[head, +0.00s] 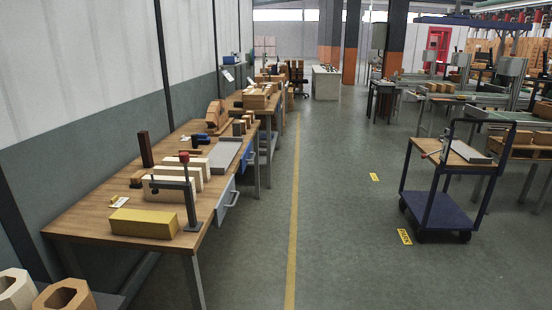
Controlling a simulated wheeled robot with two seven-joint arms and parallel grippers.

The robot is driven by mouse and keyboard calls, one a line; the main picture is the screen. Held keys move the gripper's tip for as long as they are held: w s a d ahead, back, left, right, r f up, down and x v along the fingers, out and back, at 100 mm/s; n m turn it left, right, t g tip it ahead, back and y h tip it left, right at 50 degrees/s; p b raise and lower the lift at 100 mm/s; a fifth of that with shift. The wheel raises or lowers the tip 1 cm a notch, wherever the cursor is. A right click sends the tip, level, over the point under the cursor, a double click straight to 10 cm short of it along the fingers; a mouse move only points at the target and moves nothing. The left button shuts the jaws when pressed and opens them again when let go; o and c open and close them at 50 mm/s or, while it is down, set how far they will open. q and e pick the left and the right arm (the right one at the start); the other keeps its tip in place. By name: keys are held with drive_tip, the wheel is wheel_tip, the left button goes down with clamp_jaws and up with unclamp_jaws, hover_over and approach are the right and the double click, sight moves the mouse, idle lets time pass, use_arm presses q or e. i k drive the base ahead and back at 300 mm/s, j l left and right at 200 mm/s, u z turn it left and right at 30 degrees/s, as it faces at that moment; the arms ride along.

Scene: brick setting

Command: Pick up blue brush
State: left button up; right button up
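A small blue object (200,138) lies toward the far part of the near wooden workbench (112,192), beside an orange-brown rounded block. It may be the blue brush, but it is too small to tell for sure. Neither of my grippers shows in the head view.
The near workbench holds a yellow brick (143,224), pale bricks (172,189) and a dark post stand with a red knob (190,205). Hollow bricks (66,295) are at the lower left. A blue trolley (440,211) stands right. The floor aisle between is clear.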

sight(202, 139)
drive_tip(key=i+z, duration=0.3)
drive_tip(key=i, duration=2.05)
drive_tip(key=i+u, duration=0.45)
drive_tip(key=i+l+u, duration=0.1)
drive_tip(key=i+u, duration=0.35)
drive_tip(key=i+l+u, duration=0.3)
drive_tip(key=i+u, duration=0.15)
drive_tip(key=i+l+u, duration=0.95)
drive_tip(key=l, duration=1.2)
drive_tip(key=k+l, duration=0.1)
drive_tip(key=l, duration=1.05)
